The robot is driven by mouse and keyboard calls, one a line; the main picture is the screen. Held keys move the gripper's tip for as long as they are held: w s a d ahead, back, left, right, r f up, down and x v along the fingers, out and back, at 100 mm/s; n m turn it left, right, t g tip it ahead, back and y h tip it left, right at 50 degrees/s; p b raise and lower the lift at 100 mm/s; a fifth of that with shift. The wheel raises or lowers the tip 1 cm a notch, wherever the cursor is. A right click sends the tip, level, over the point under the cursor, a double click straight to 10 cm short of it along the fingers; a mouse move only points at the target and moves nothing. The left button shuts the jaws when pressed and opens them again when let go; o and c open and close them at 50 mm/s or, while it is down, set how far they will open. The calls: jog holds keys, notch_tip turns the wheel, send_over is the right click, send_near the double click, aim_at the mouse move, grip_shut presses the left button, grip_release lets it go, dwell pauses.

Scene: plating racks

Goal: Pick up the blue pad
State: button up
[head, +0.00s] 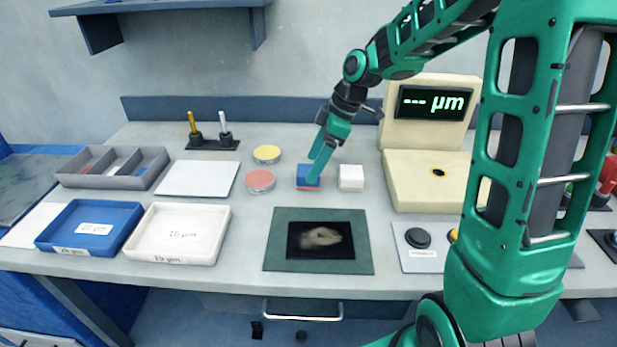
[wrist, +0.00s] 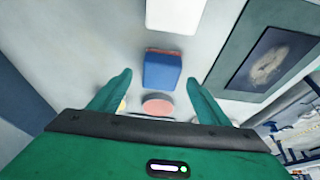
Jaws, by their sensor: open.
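The blue pad (head: 304,172) is a small block with a blue top and a reddish lower layer. It stands on the bench between a pink round disc and a white pad. My gripper (head: 318,168) is over it in the head view, its fingers partly covering the pad. In the wrist view the blue pad (wrist: 162,70) lies ahead of the fingertips, in line with the gap between them. My gripper (wrist: 118,84) is open and empty there. I cannot tell its exact height above the pad.
A white pad (head: 351,177) stands close right of the blue pad. Left are a pink disc (head: 260,180) and a yellow disc (head: 267,154). A green-framed dark mat (head: 275,262) lies in front; a cream gauge (head: 425,185) stands right. Blue tray (head: 60,232) and white tray (head: 150,255) sit left.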

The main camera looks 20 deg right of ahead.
aim_at(308, 170)
jog(key=x, duration=0.4)
jog(key=shift+a, duration=0.1)
jog(key=shift+c, duration=0.3)
jog(key=c, duration=1.2)
jog(key=shift+r, duration=0.5)
jog(key=r, duration=0.3)
jog(key=shift+s+a+r, duration=0.2)
jog(key=shift+r, duration=0.05)
jog(key=s+a+r, duration=0.5)
jog(key=a+r, duration=0.1)
jog(key=a, duration=0.3)
jog(key=shift+s+a+r, duration=0.25)
jog(key=shift+s+a, duration=0.05)
jog(key=shift+s, duration=0.1)
